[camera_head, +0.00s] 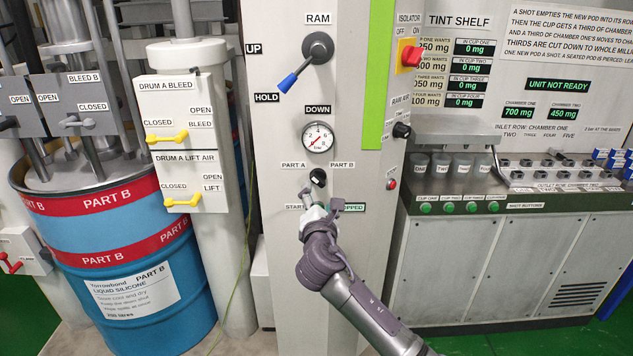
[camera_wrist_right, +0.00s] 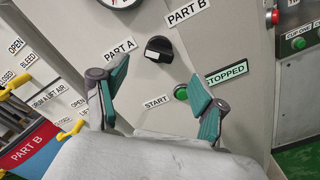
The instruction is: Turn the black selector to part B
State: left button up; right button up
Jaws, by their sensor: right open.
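The black selector (camera_head: 318,177) is on the pale column front, just below and between the PART A and PART B labels. In the right wrist view the selector (camera_wrist_right: 160,48) has a pale mark on its left end, on the PART A side. My right gripper (camera_head: 322,199) is open just below the selector, its fingers apart. In the right wrist view the fingertips of my right gripper (camera_wrist_right: 158,82) stand either side of a gap below the selector, with nothing between them and the knob apart from them. My left gripper is not in view.
A green button (camera_wrist_right: 181,92) sits between the START and STOPPED labels, close to my right finger. A pressure gauge (camera_head: 318,138) is above the selector. The blue-handled RAM lever (camera_head: 300,65) is higher up. A red isolator switch (camera_head: 410,56) is on the column's right side.

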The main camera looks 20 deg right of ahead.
aim_at(318, 183)
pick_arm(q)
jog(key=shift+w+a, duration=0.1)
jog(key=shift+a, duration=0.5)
pick_arm(e)
jog(key=x, duration=0.8)
jog(key=shift+a+f, duration=0.1)
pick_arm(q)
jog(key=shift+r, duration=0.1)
pick_arm(e)
jog(key=c, duration=1.1)
jog(key=shift+c, duration=0.2)
